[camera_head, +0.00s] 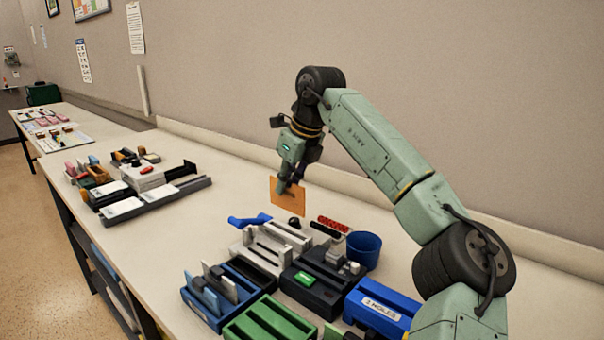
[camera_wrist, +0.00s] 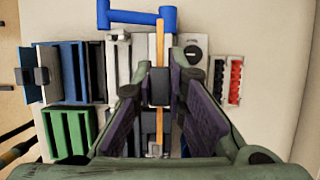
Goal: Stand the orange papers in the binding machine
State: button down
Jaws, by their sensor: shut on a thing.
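The orange papers (camera_head: 287,197) are a thin upright sheet-like stack held in my gripper (camera_head: 291,184), above the table. In the wrist view the papers (camera_wrist: 160,45) show edge-on as a narrow orange strip with a black block, perhaps a clip, at the middle, between my gripper's fingers (camera_wrist: 160,92). A pale grey slotted device with a blue bar handle (camera_head: 249,220), likely the binding machine (camera_head: 262,252), stands on the table below and in front of the papers. In the wrist view its body (camera_wrist: 120,62) is partly hidden behind the papers and fingers.
A blue holder (camera_head: 232,307) has papers standing in it. A green slotted tray (camera_head: 262,325), a dark device with a green label (camera_head: 318,287), a blue labelled box (camera_head: 381,308) and a blue cup (camera_head: 363,249) crowd around. The table's left middle (camera_head: 200,225) is clear.

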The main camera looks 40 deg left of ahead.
aim_at(289, 210)
jog(key=shift+w, duration=0.15)
jog(key=shift+s+f, duration=0.2)
jog(key=shift+f, duration=1.1)
notch_tip(289, 210, down, 5)
jog(key=b, duration=0.4)
jog(key=shift+b, duration=0.35)
jog(key=shift+f, duration=0.5)
jog(key=c, duration=1.5)
grip_release()
jog(key=shift+c, duration=0.2)
